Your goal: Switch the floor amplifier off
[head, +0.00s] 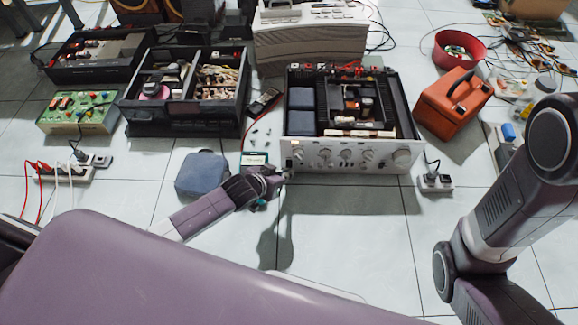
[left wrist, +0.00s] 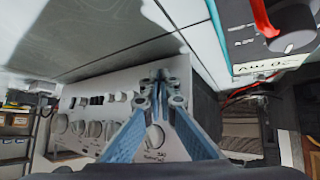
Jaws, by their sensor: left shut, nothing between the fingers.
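The floor amplifier (head: 345,157) stands with its top open. Its silver front panel carries a row of knobs and small switches and faces me. My left gripper (head: 283,178) is at the lower left corner of that panel. In the left wrist view its blue fingers (left wrist: 163,88) are shut and empty, in front of the amplifier's panel (left wrist: 100,88). A knob (left wrist: 155,136) shows between the fingers. I cannot tell whether the fingertips touch the panel. They cover part of it, so the power switch and its state are not clear. My right gripper is out of view.
A meter (left wrist: 285,35) shows close by in the left wrist view. An orange toolbox (head: 452,104) and a power strip (head: 434,183) stand right of the amplifier. The tiled floor (head: 345,220) in front is clear.

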